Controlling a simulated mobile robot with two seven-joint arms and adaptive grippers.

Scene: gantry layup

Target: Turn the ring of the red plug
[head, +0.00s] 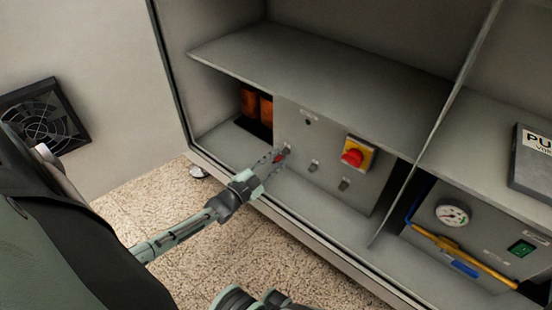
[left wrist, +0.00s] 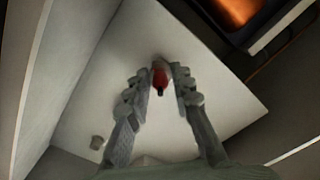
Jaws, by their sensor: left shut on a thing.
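The red plug (left wrist: 160,78) sits at the grey panel, between the fingertips of my left gripper in the left wrist view. In the head view only a small red bit of the plug (head: 278,157) shows between the fingers. My left gripper (head: 279,156) reaches in from the left to the panel's left part and is shut on the plug. In the left wrist view the two fingers of the left gripper (left wrist: 158,85) stand on either side of it. The plug's ring is too small to make out. My right gripper does not clearly show.
The grey panel (head: 325,195) also bears a red rotary knob on a yellow plate (head: 355,154) and small sockets (head: 314,165). A shelf (head: 300,62) hangs above. A divider (head: 440,120) stands to the right, with a gauge (head: 452,215) and yellow pipe beyond. Orange cylinders (head: 257,105) stand left of the panel.

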